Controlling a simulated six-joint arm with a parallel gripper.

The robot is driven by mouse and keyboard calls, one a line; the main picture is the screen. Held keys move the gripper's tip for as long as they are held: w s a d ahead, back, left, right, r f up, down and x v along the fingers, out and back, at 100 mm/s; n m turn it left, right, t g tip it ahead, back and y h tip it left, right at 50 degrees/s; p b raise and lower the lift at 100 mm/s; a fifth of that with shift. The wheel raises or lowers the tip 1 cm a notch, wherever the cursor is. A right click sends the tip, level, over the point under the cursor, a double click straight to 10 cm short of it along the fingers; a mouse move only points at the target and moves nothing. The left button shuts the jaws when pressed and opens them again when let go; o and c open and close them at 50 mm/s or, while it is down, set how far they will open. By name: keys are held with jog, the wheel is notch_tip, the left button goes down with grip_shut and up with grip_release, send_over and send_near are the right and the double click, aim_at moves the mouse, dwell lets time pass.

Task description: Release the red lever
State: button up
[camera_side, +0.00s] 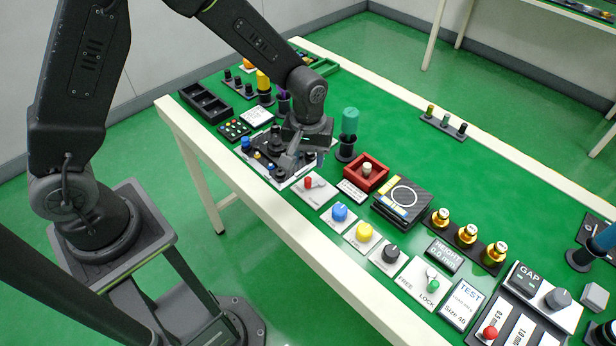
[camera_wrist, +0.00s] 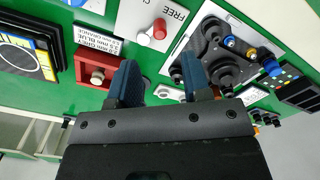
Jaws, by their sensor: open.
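The red lever (camera_side: 309,183) stands on a small white plate in the side view, in front of my gripper. In the wrist view its red knob (camera_wrist: 159,29) is at the top middle, beside a pale part on a white plate marked FREE (camera_wrist: 175,14). My gripper (camera_side: 303,158) is above the table, over the edge of the grey plate with black knobs. In the wrist view my gripper (camera_wrist: 157,80) shows two blue-grey fingers spread apart with nothing between them. The lever lies beyond the fingertips, apart from them.
The grey knob plate (camera_side: 270,160) is beside the lever plate. A red box (camera_side: 378,180) with a pale peg and a teal cylinder (camera_side: 350,121) on a black stand are close by. Blue (camera_side: 340,212) and yellow (camera_side: 364,232) knobs continue along the table's near side.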

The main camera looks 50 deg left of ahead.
aim_at(308, 178)
notch_tip(308, 178, down, 8)
jog(key=shift+r, duration=0.25)
jog(key=shift+c, duration=0.2)
grip_shut()
